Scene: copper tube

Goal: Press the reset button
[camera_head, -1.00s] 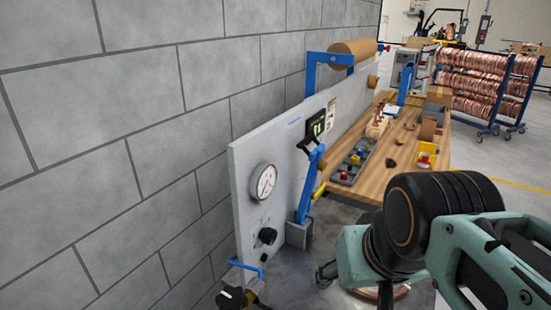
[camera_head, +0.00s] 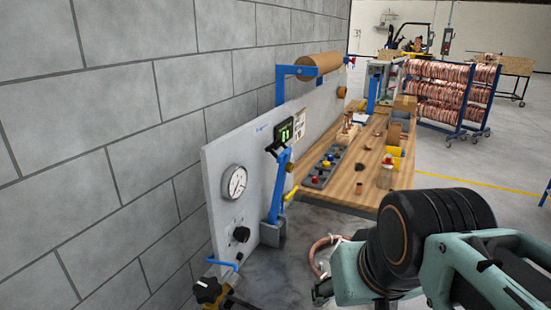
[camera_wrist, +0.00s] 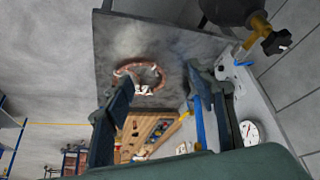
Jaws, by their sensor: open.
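A grey control strip (camera_head: 322,168) with several coloured buttons, red and blue among them, lies along the left side of the wooden workbench (camera_head: 345,196). I cannot tell which button is the reset button; no label is readable. In the wrist view the strip is small and far off, beyond the fingers. My gripper (camera_wrist: 160,100) shows there with two dark fingers wide apart and nothing between them close up. In the head view my gripper is low in the middle, mostly hidden behind my wrist, on the near side of the bench and well short of the strip.
A pale upright panel (camera_head: 218,165) carries a gauge (camera_head: 234,182), a black knob (camera_head: 241,234) and a lit display (camera_head: 286,132). A blue post (camera_head: 279,190) stands before it. A copper coil (camera_wrist: 163,76) lies on a grey surface near my gripper.

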